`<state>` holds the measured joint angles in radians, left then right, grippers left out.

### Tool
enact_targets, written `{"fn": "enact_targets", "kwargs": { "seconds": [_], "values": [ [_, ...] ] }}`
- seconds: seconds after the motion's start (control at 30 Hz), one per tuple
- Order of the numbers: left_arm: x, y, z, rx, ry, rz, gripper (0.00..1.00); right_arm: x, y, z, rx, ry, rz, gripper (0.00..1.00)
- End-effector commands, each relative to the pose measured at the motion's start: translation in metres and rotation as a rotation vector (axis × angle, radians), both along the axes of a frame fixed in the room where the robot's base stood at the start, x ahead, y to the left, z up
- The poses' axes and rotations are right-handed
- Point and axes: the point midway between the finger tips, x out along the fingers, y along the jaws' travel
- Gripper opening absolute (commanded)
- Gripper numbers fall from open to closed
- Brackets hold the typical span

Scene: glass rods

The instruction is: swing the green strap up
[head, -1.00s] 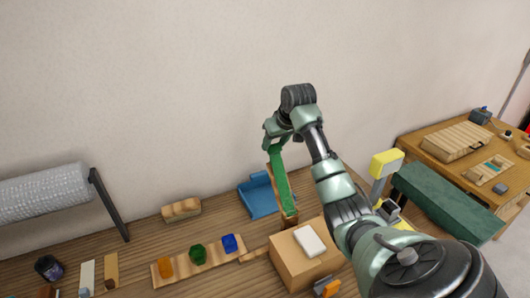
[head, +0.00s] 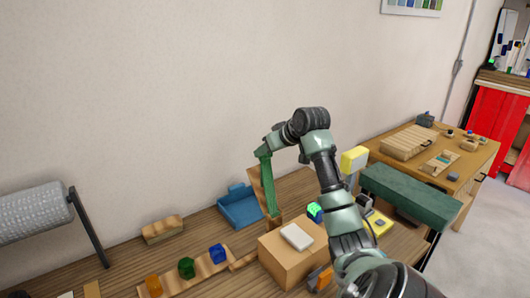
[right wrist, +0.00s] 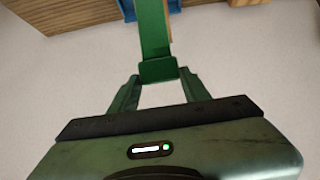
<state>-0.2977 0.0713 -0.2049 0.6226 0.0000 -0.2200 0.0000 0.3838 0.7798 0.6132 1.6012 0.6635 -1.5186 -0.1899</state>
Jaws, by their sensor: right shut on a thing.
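The green strap (head: 268,185) stands nearly upright beside a leaning wooden board (head: 255,184), its foot in a small wooden base (head: 273,223) on the workbench. My right gripper (head: 265,150) is shut on the strap's upper end. In the right wrist view the strap (right wrist: 154,35) runs away from my right gripper (right wrist: 160,74), and its bent end tab sits between the two fingers. My left gripper is out of view.
A blue tray (head: 240,207) lies behind the strap's left. A cardboard-coloured box (head: 279,262) with a white block (head: 297,236) stands in front. A green and blue cube (head: 314,210) and a yellow-topped stand (head: 354,158) are to the right.

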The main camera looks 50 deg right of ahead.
Motion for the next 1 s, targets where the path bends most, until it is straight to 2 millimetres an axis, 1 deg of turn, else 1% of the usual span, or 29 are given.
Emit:
{"fn": "enact_targets", "kwargs": {
  "seconds": [0.2, 0.23, 0.3, 0.67, 0.77, 1.0],
  "values": [
    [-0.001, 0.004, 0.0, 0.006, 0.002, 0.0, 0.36, 0.0, 0.0, 0.0, 0.0, 0.001, -0.001, 0.0],
    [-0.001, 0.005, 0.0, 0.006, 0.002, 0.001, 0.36, 0.0, 0.0, 0.0, 0.0, 0.002, -0.001, 0.52],
    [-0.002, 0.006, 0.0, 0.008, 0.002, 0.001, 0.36, 0.0, 0.0, 0.0, 0.0, 0.002, -0.001, 0.69],
    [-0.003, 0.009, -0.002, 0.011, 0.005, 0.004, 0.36, -0.002, 0.0, 0.002, -0.002, 0.001, -0.002, 0.69],
    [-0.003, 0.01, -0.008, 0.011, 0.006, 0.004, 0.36, -0.01, 0.002, 0.008, -0.003, -0.001, -0.002, 0.69],
    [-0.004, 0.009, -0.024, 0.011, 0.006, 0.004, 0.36, -0.04, 0.012, 0.035, -0.005, 0.0, -0.002, 0.69]
  ]
}}
